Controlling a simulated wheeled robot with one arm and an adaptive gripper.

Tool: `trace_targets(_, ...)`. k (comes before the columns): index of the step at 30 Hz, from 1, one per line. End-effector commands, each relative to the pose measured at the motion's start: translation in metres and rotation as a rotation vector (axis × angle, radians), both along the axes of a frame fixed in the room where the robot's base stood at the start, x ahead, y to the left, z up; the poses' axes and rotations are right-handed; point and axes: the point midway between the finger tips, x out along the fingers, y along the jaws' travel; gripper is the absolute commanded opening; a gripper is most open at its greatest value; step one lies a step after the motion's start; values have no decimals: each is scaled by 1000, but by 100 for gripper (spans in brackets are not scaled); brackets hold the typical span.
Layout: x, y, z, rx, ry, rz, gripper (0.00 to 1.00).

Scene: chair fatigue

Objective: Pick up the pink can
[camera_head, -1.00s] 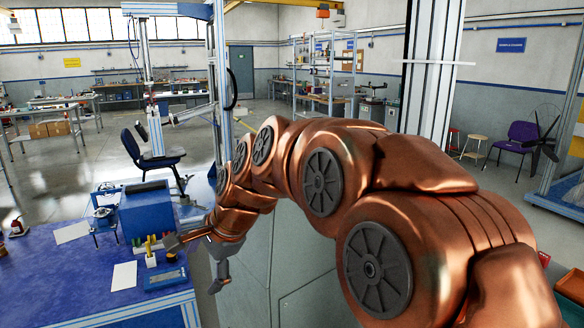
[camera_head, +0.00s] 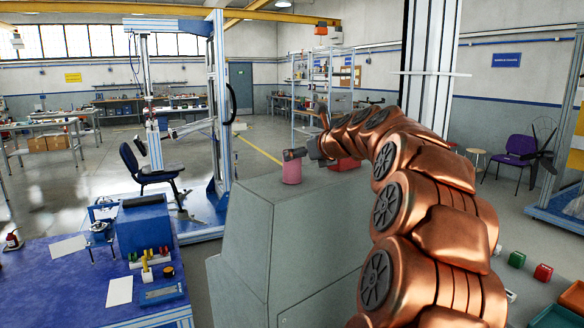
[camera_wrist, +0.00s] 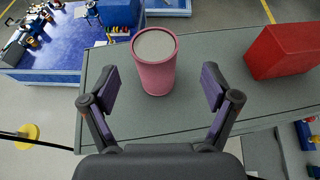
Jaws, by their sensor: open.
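The pink can (camera_head: 292,172) stands upright on top of the grey cabinet (camera_head: 250,225), near its far left part. In the wrist view the pink can (camera_wrist: 155,72) has a grey top and stands ahead of my gripper (camera_wrist: 163,90), roughly between the line of its two fingers. My gripper is open and its fingers are apart on either side, with nothing held. In the head view my gripper (camera_head: 303,153) is close to the can's upper right side.
A red box (camera_wrist: 284,52) stands on the cabinet to the right of the can; it also shows in the head view (camera_head: 346,163). A blue table (camera_head: 50,285) with tools and a blue box (camera_head: 145,222) lies to the left. The cabinet top in front is clear.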

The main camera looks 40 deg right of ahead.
Motion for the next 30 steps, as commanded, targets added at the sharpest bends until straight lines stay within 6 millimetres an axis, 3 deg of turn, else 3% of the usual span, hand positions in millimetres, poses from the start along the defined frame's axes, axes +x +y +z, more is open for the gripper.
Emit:
trace_targets(15,49,-6,-19,0,4,4,87)
trace_targets(23,52,-7,-20,-2,2,1,87)
trace_targets(30,52,-7,-20,-2,2,1,64)
